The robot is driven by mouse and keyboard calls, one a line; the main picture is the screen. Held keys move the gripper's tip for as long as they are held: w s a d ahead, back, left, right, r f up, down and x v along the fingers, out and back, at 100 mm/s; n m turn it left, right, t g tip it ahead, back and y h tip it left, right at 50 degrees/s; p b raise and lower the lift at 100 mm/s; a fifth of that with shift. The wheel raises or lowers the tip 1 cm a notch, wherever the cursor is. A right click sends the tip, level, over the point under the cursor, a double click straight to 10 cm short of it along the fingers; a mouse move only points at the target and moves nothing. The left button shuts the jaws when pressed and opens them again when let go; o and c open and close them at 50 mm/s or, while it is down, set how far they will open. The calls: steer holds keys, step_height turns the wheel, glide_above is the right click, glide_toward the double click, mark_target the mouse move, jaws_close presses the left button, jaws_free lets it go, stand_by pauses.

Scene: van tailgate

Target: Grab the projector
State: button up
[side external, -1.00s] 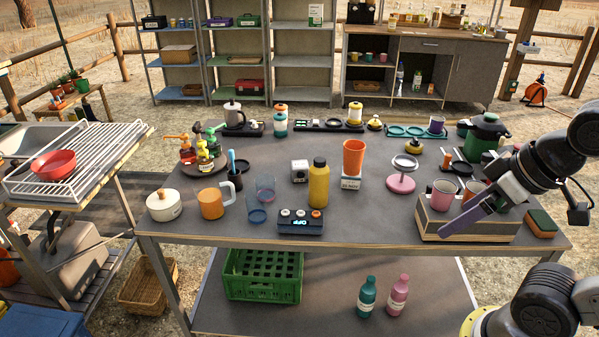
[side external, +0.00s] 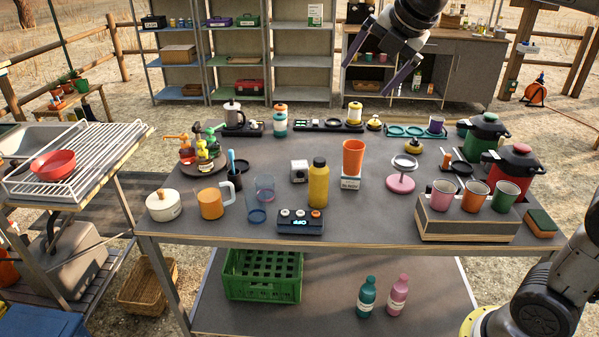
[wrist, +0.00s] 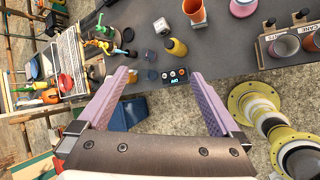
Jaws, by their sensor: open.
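A small pale grey cube with a round dark lens-like spot, which looks like the projector (side external: 299,171), stands on the middle of the table. It stands left of the yellow bottle and shows near the top of the wrist view (wrist: 161,26). My gripper (side external: 367,80) is high above the table, up and to the right of the cube in the side view. Its two purple fingers are spread wide with nothing between them. In the wrist view the gripper (wrist: 158,75) is well apart from the cube.
The yellow bottle (side external: 318,186) stands close beside the cube. An orange cup (side external: 353,157) on a labelled block stands to its right, and a dark display box (side external: 301,222) in front. A clear tumbler (side external: 265,188) is on the left. Bare tabletop (side external: 270,150) lies behind.

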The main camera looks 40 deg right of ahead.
steer(key=w+d+f+n, duration=0.2)
steer(key=w+f+n, duration=0.15)
steer(key=w, duration=0.85)
steer(key=n+g+h, duration=0.1)
steer(key=n+g, duration=0.2)
steer(key=g, duration=0.1)
glide_above(299, 164)
steer(key=s, duration=0.2)
steer(key=f, duration=2.8)
steer(key=shift+w+a+f, duration=0.1)
steer(key=shift+a+f, duration=0.25)
steer(key=shift+f, duration=0.05)
steer(key=shift+t, duration=0.3)
steer(key=shift+a+x, duration=0.2)
steer(key=shift+x, duration=2.85)
steer(key=shift+f, duration=0.1)
jaws_close()
